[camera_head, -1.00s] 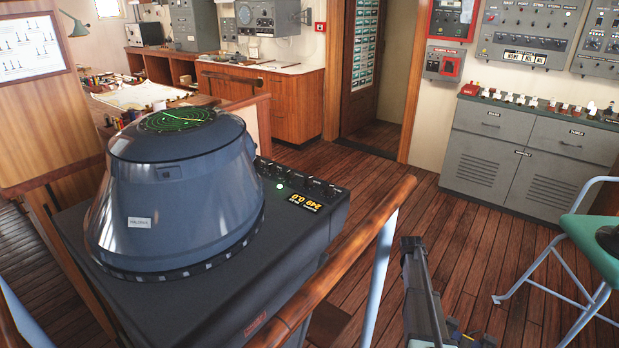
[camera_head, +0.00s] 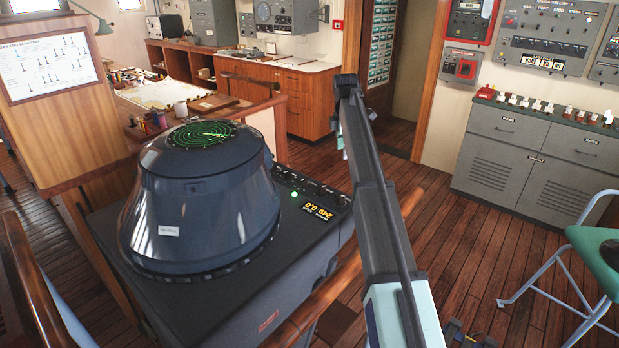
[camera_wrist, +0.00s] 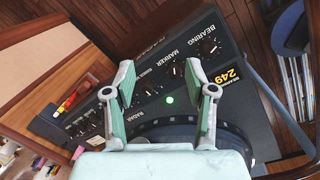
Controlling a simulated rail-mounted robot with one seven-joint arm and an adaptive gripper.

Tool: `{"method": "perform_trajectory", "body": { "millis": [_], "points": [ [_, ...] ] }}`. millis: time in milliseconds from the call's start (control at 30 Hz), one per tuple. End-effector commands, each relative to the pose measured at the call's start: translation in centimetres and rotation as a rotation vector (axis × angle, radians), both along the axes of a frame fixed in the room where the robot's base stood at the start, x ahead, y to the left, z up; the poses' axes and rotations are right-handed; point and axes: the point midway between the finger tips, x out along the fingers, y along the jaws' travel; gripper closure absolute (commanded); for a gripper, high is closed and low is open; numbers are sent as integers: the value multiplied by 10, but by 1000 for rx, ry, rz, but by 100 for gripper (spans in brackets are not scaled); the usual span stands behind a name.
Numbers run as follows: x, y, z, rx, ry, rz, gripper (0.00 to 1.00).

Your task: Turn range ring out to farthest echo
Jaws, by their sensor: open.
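The radar (camera_head: 200,215) is a blue-grey hooded unit on a dark console, with a green round screen (camera_head: 202,134) on top. Its control strip (camera_head: 310,188) has several small black knobs, a lit green lamp (camera_head: 294,194) and an amber display (camera_head: 319,212). In the wrist view, my gripper (camera_wrist: 160,78) is open and empty above this strip. Between and beyond its fingers show the marker knob (camera_wrist: 178,70), the bearing knob (camera_wrist: 212,47) and another knob (camera_wrist: 153,88) whose label is too small to read surely. The green lamp (camera_wrist: 169,99) shows between the fingers. I see no contact.
A wooden handrail (camera_head: 310,300) runs along the console's near side, below my arm. A chart table (camera_head: 155,95) with a mug (camera_head: 181,108) stands behind the radar. Grey cabinets (camera_head: 520,150) and a green-seated chair (camera_head: 595,255) are at the right.

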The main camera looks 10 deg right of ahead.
Motion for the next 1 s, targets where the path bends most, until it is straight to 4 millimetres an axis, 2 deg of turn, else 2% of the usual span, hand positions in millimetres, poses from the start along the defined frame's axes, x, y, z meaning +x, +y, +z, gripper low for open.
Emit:
{"method": "perform_trajectory", "body": {
  "millis": [33,100,200,300,467,567,1000],
  "points": [
    [-6,21,20,12,29,69,44],
    [-15,42,34,27,65,149,44],
    [-23,58,43,40,95,217,44],
    [-26,64,43,44,105,241,44],
    [-27,62,26,44,106,236,44],
    [-27,62,10,44,106,235,44],
    [-27,62,-76,43,105,233,44]
  ]
}}
